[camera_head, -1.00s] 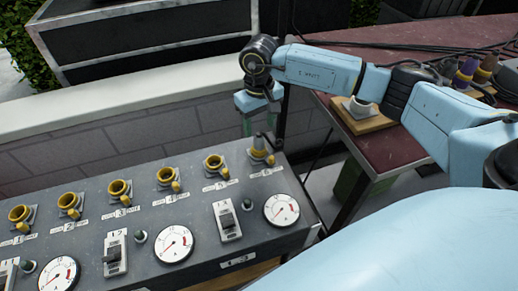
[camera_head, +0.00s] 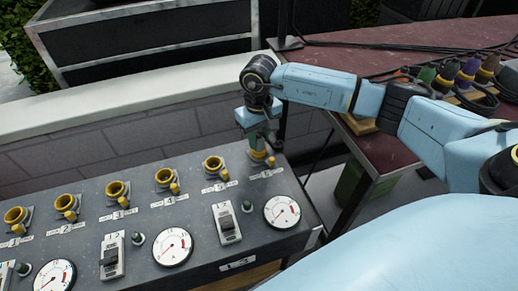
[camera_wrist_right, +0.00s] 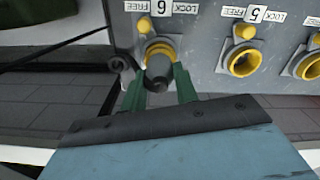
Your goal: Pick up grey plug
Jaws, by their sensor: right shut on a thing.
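The grey plug (camera_wrist_right: 158,68) sits in the yellow-ringed socket (camera_wrist_right: 159,49) labelled 6, at the right end of the panel. My right gripper (camera_wrist_right: 160,82) has its green fingers on either side of the plug and is shut on it. In the head view, my right gripper (camera_head: 261,142) comes down from above onto socket 6 (camera_head: 258,155) and hides most of the plug. My left gripper is not in view.
The grey control panel (camera_head: 140,219) carries a row of empty yellow sockets, switches and dials (camera_head: 282,212). A dark red table (camera_head: 390,152) with coloured plugs (camera_head: 467,72) and cables stands at right. A low wall (camera_head: 100,152) runs behind the panel.

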